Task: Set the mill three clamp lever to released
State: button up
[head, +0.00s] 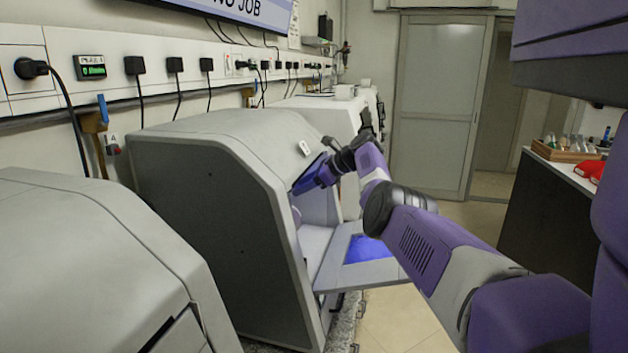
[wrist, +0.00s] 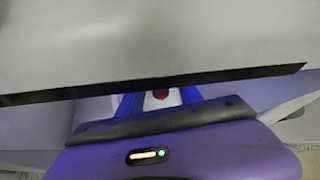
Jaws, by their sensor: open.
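A grey mill (head: 215,165) stands in the middle of the head view with its front door (head: 335,277) folded down. A small label (head: 305,148) on its hood is too small to read. My arm reaches to its front opening; the gripper's fingers are hidden there in the head view. In the wrist view my gripper (wrist: 160,97) is open, its two blue-lit fingers partly covered by the hood's edge. A small red part, perhaps the clamp lever's knob (wrist: 160,94), shows between the fingers; I cannot tell if they touch it. The lever's position is hidden.
The hood's dark lower edge (wrist: 150,86) crosses close in front of my gripper. Another grey machine (head: 90,270) fills the near left. A dark counter (head: 560,205) stands at the right. The floor (head: 405,310) beyond the door is clear.

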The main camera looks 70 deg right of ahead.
jog(key=v, duration=0.6)
jog(key=shift+s+b, duration=0.2)
jog(key=shift+b, duration=0.1)
jog(key=shift+r, duration=0.15)
jog(key=shift+c, duration=0.9)
jog(key=shift+m, duration=0.3)
jog(key=s+f+b, duration=0.2)
jog(key=f, duration=0.1)
jog(key=s+f+b, duration=0.1)
jog(key=s+f, duration=0.1)
jog(key=shift+d, duration=0.3)
grip_shut()
jog(key=s+a+r+t+y+b, duration=0.1)
jog(key=a+r+t+y+b, duration=0.15)
jog(key=a+r, duration=0.35)
jog(key=shift+m+h, duration=0.3)
jog(key=shift+h, duration=0.05)
jog(key=x, duration=0.3)
jog(key=p+x, duration=0.1)
jog(key=x, duration=0.3)
jog(key=f+p+x, duration=0.1)
jog(key=x, duration=0.2)
jog(key=shift+s+a+f, duration=0.15)
jog(key=shift+a, duration=0.15)
